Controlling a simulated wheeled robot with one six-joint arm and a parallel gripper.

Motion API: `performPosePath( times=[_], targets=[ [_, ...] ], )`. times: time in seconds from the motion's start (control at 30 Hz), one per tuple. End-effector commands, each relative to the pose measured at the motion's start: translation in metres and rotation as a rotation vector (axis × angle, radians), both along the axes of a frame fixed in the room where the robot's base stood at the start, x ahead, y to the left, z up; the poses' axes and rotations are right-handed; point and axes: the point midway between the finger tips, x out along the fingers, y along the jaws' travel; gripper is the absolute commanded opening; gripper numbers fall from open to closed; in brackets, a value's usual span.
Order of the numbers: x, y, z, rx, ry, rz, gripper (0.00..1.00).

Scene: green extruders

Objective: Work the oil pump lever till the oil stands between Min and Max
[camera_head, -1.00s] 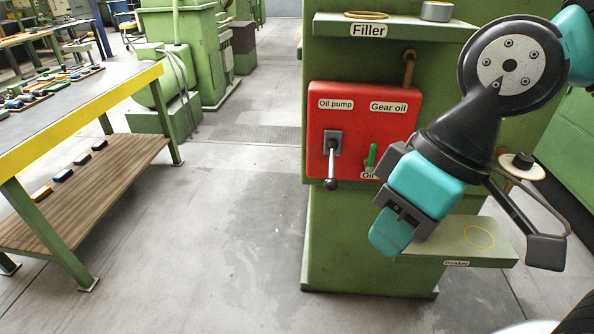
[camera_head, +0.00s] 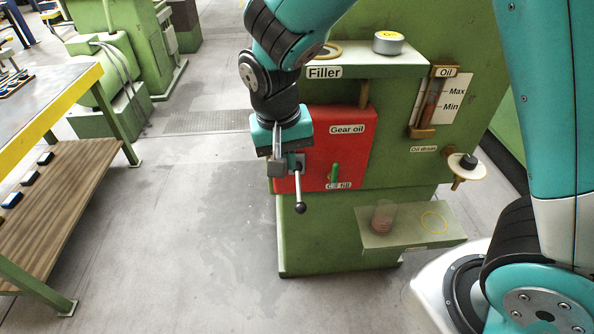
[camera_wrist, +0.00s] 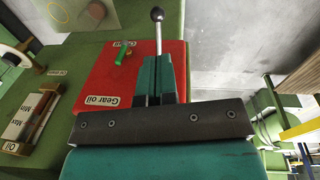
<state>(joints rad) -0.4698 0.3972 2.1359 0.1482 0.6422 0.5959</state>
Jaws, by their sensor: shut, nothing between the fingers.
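The oil pump lever (camera_head: 299,188), a metal rod with a dark ball end, points downward from the red panel (camera_head: 352,150). My gripper (camera_head: 281,165) is shut with nothing in its fingers, in front of the panel at the lever's upper part. In the wrist view the lever (camera_wrist: 158,38) sticks out beyond my closed fingertips (camera_wrist: 159,62); whether they touch it I cannot tell. The oil gauge (camera_head: 431,102) with Max and Min marks is on the green machine at right. Its tube looks brownish; the exact oil level is too small to read.
A green oil fill handle (camera_head: 333,173) is right of the lever. A glass with reddish-brown contents (camera_head: 383,217) stands on the lower shelf (camera_head: 410,238). The upper shelf (camera_head: 365,68) holds a tin (camera_head: 389,43).

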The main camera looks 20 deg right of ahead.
Motion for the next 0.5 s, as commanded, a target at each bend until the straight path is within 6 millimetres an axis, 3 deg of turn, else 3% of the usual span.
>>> performPosePath(
  times=[0.1,0.27,0.5],
  targets=[
    [0.014,0.001,0.0,-0.065,-0.016,-0.08,0.0],
    [0.019,-0.002,-0.013,-0.09,-0.026,-0.114,0.0],
    [0.018,-0.011,-0.056,-0.092,-0.021,-0.112,0.0]
  ],
)
